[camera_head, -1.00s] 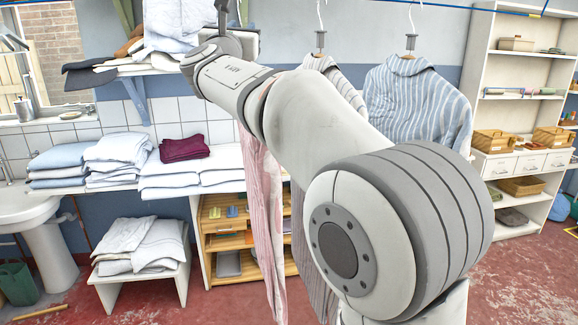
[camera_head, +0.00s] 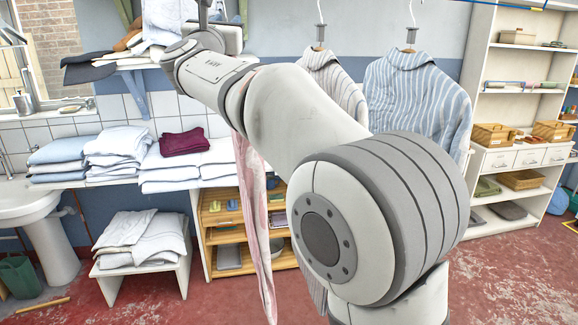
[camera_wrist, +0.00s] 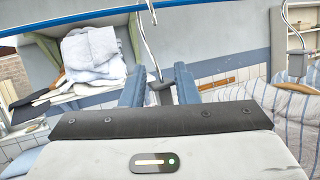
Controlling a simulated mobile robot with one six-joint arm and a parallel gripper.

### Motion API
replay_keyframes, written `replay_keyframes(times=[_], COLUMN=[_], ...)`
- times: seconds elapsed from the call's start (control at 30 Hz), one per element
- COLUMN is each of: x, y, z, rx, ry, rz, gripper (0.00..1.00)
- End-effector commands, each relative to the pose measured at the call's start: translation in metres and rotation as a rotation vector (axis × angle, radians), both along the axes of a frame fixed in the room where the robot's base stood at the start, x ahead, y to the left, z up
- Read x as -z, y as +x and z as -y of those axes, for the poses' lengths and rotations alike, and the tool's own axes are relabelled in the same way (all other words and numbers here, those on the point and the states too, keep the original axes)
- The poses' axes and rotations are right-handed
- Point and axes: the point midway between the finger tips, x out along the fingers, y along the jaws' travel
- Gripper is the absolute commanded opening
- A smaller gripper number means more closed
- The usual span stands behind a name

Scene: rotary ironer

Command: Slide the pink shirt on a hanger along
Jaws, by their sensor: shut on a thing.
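The pink shirt (camera_head: 255,200) hangs in the head view, mostly hidden behind my arm; only a long, narrow pink and white strip shows. In the wrist view, a grey block (camera_wrist: 161,91) on a hanger sits between the blue fingers of my gripper (camera_wrist: 159,88). The gripper is closed around it. A metal hanger hook (camera_wrist: 150,50) rises from the block towards the blue rail (camera_wrist: 200,8). In the head view the fingers are not clear at the top edge, left of the middle.
A grey-striped shirt (camera_head: 335,83) and a blue-striped shirt (camera_head: 418,95) hang to the right on hangers. A wall shelf (camera_head: 125,68) with folded cloth is at the left. Folded towels (camera_head: 190,175) lie on a counter below. White shelving (camera_head: 485,75) stands at the far right.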

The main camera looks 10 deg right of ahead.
Motion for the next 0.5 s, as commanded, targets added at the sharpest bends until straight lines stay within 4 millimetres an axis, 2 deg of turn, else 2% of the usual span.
replay_keyframes(times=[0.2, 0.43, 0.47, 0.5], x=[-0.0028, -0.0025, -0.0025, -0.0025], y=[-0.0006, -0.0007, -0.0007, -0.0008], z=[-0.0121, -0.0128, -0.0128, -0.0127], rx=[-0.001, 0.000, 0.000, 0.000], ry=[-0.001, -0.001, -0.001, -0.001], rz=[0.001, 0.002, 0.002, 0.002], gripper=[0.00, 0.00, 0.28, 0.32])
